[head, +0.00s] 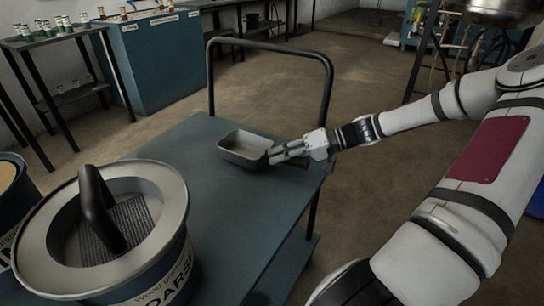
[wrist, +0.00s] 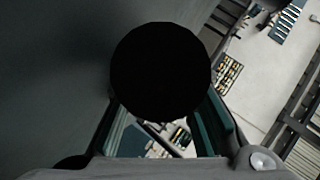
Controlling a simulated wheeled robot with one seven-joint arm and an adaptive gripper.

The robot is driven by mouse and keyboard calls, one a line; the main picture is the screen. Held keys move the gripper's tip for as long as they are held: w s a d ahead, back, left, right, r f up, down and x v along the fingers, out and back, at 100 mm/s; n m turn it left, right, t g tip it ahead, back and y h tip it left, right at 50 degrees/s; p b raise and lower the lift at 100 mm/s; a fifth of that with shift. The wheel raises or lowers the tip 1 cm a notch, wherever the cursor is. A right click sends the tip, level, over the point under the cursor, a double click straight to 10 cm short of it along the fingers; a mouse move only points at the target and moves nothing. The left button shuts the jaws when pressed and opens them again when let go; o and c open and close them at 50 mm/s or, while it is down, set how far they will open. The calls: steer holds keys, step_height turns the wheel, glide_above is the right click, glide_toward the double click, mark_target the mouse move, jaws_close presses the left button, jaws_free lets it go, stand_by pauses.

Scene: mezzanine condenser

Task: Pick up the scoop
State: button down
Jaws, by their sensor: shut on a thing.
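The scoop (head: 240,148) is a grey, open-topped rectangular pan at the back right part of the blue-green cart top (head: 200,190). My gripper (head: 275,155) reaches in from the right and is shut on the scoop at its right end, where a dark handle shows past the fingers. In the head view I cannot tell whether the scoop touches the cart top or is slightly above it. In the wrist view, a black round shape (wrist: 160,75) fills the middle between the fingers; it looks like the handle's end seen close up.
A drum labelled "COARSE" (head: 170,285) with a sieve-like lid and black handle stands at the front left. The cart's dark push rail (head: 270,45) rises behind the scoop. A blue cabinet (head: 160,55) and a shelf with small jars (head: 50,38) stand farther back. Floor right of the cart is open.

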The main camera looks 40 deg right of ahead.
steer(key=shift+r, duration=0.45)
step_height(320, 180, up, 3)
steer(key=shift+r+p, duration=0.1)
steer(key=shift+p, duration=1.1)
steer(key=s+d+p, duration=0.1)
steer(key=s+p, duration=0.3)
steer(key=s, duration=1.2)
steer(key=shift+r, duration=0.45)
